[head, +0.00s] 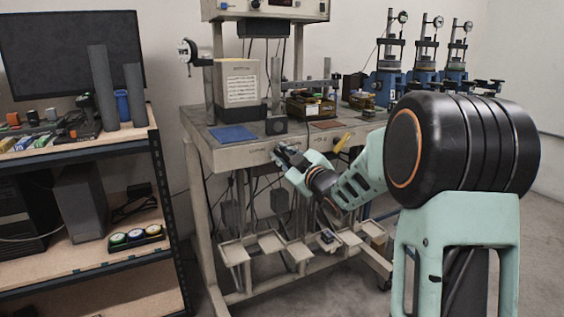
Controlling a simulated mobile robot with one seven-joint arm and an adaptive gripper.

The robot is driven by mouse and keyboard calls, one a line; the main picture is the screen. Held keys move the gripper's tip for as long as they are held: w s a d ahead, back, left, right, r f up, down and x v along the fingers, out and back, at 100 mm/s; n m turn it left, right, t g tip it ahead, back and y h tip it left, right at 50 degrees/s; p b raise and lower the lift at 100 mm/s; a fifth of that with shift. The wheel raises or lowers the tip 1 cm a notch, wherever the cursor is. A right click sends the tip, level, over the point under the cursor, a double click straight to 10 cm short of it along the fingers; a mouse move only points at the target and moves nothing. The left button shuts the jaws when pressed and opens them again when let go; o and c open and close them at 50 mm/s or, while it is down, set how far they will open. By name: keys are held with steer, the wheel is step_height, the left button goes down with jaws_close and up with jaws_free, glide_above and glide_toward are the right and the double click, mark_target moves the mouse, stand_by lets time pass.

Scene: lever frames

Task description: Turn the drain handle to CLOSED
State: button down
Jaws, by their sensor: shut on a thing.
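A yellow lever (343,142) sticks out of the same panel further right, tilted up to the right and apart from my gripper.
A test machine with a box (238,83) and a blue pad (233,133) stands on the bench top. A shelf unit (80,155) with a monitor is at left. Blue presses (392,85) stand behind at right. Floor shows between shelf and bench.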

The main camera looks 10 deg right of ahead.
steer(key=shift+n, duration=0.6)
steer(key=shift+b, duration=0.3)
steer(key=c, duration=2)
jaws_free()
steer(key=shift+o, duration=0.2)
steer(key=v, duration=1.2)
